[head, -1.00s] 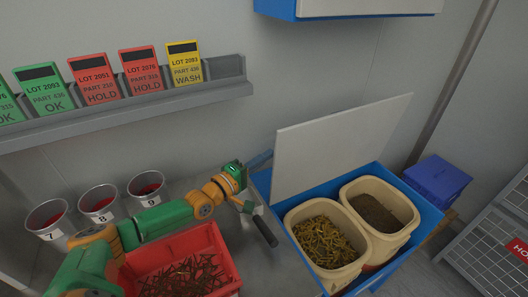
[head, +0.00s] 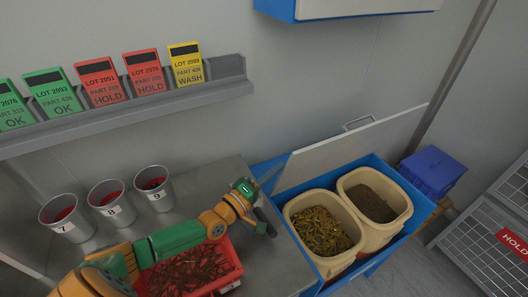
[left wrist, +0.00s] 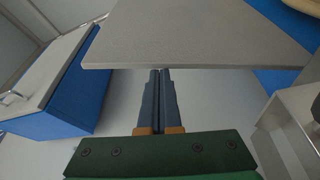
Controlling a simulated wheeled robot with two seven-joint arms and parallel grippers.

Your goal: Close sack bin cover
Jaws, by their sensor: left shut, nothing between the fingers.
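The blue sack bin (head: 385,246) stands right of the steel table. Its pale cover (head: 345,150) is raised and tilted forward over the bin's back part, with a handle (head: 357,122) on its far side. My left gripper (head: 277,169) is at the cover's left end, its fingers pointing behind it. In the left wrist view the fingers (left wrist: 160,74) are shut and empty, with their tips close to the edge of the cover (left wrist: 185,38). I cannot tell whether they touch it. My right gripper is out of view.
Two cream tubs (head: 322,256) (head: 385,222) with parts sit in the bin. A red tray (head: 232,266) and several numbered cups (head: 112,205) are on the table (head: 215,182). A rack of lot cards (head: 125,112) is on the wall. A blue crate (head: 434,172) stands at the right.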

